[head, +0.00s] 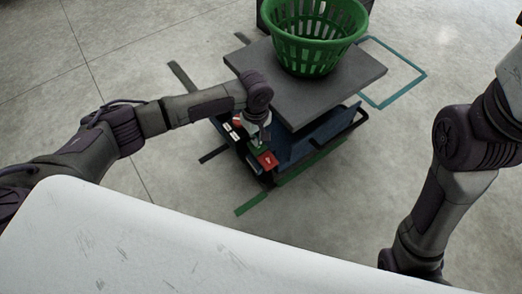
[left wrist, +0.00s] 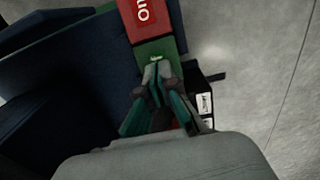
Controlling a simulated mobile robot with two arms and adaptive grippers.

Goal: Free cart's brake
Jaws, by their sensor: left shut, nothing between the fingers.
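The cart's dark blue body (head: 305,130) sits low on the floor under a grey slab. At its near left end is a brake part with a red piece (head: 267,159) and a green piece (head: 257,148) beside it. In the left wrist view the red piece (left wrist: 150,18) bears white letters, partly cut off, that look like "On". My left gripper (head: 261,141) is shut and empty. In the left wrist view its fingertips (left wrist: 157,66) overlap the green piece (left wrist: 155,48); I cannot tell if they touch. My right arm shows at right, but its gripper is out of view.
A green basket (head: 315,45) stands on the grey slab (head: 350,82) above the cart. Open concrete floor (head: 180,180) lies to the left.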

